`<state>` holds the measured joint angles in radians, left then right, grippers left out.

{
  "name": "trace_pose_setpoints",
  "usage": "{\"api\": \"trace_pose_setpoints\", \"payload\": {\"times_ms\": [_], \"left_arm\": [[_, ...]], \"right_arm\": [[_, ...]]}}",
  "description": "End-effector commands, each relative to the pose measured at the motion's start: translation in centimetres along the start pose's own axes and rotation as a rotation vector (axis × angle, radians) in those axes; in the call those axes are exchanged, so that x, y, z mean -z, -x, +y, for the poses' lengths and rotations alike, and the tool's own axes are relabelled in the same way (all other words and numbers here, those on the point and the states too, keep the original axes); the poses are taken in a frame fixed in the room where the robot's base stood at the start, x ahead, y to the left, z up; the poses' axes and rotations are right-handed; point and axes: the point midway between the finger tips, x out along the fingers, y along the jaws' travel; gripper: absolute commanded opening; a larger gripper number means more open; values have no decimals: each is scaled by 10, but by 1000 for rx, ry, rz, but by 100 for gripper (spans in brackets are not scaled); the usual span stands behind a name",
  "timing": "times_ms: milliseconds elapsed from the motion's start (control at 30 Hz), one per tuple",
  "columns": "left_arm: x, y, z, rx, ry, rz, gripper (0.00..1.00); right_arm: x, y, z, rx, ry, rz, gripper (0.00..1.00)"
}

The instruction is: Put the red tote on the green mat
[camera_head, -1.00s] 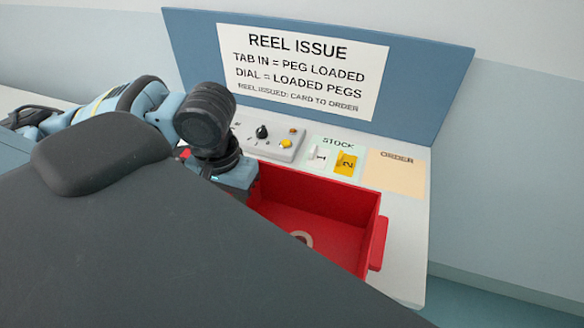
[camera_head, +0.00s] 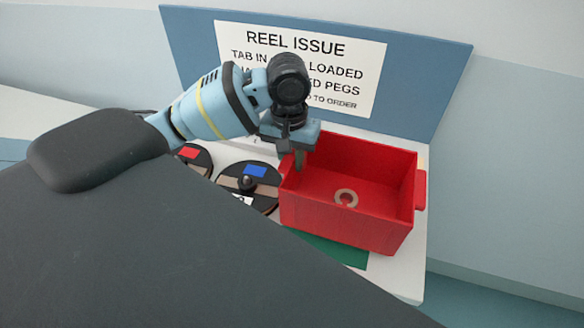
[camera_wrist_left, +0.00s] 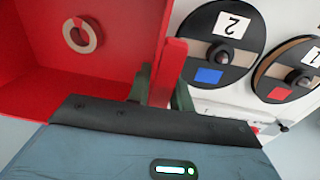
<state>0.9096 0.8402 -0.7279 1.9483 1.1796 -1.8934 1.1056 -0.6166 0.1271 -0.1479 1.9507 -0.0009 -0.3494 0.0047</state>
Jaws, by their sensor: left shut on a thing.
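The red tote (camera_head: 340,226) is an open box with a tab handle at each end; it hangs roughly level over the right part of the counter. My left gripper (camera_head: 299,160) is shut on its left end handle, which shows between the fingers in the left wrist view (camera_wrist_left: 166,72). The green mat (camera_head: 338,252) shows only as a strip below the tote's front; the tote hides the rest. The tote looks raised, but the gap beneath is hard to judge. My right gripper is not in view.
A pale ring (camera_head: 346,198) lies inside the tote. Left of it, a reel with a blue label (camera_head: 255,170) and one with a red label (camera_head: 189,153) sit close together. The blue sign board (camera_head: 430,75) stands behind. The counter (camera_head: 408,270) ends at the right.

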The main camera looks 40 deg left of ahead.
Motion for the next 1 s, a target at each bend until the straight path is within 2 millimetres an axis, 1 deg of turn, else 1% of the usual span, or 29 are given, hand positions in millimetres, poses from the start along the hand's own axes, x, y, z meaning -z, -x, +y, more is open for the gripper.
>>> {"api": "trace_pose_setpoints", "payload": {"times_ms": [167, 267, 500, 567, 900, 933, 1000], "left_arm": [[3, 2, 2, -3, -2, 4, 0], [3, -1, 2, -3, -2, 3, 0], [3, -27, 1, -2, 0, 2, 0], [3, -32, 1, -2, 0, 3, 0], [3, -35, 1, -4, -1, 4, 0], [2, -36, 0, 0, -1, 1, 24], [2, -36, 0, 0, -1, 1, 33]], "right_arm": [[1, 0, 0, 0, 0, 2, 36], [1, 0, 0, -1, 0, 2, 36], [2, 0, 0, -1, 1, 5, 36], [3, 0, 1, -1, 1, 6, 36], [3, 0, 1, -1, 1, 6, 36], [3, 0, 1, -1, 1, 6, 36], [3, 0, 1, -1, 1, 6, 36]]}}
